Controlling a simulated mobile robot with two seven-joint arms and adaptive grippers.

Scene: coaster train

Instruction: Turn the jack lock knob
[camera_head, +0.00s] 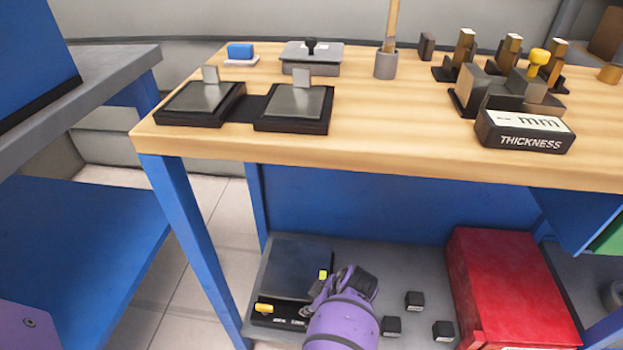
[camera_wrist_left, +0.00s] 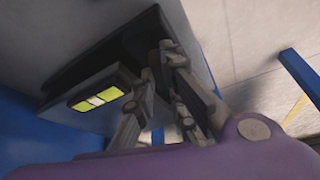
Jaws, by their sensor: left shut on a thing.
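A low dark device (camera_head: 297,268) with a flat black top stands on the grey lower shelf. A yellow knob (camera_head: 264,308) shows at its front left. A small yellow piece (camera_head: 323,274) shows at its right side, right beside my gripper; it looks like part of a knob mostly hidden by the fingers. My left gripper (camera_head: 340,284), on a purple arm, is shut at that right side. In the left wrist view its fingers (camera_wrist_left: 165,95) are close together against the device's edge, near a yellow-green panel (camera_wrist_left: 97,94); what is between them is hidden. My right gripper is out of view.
Several small black blocks (camera_head: 414,300) and a red box (camera_head: 508,285) lie right of my gripper on the shelf (camera_head: 400,255). The wooden bench top (camera_head: 400,150) overhangs above, with a thickness gauge (camera_head: 525,130) on it. A blue leg (camera_head: 190,245) stands at left.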

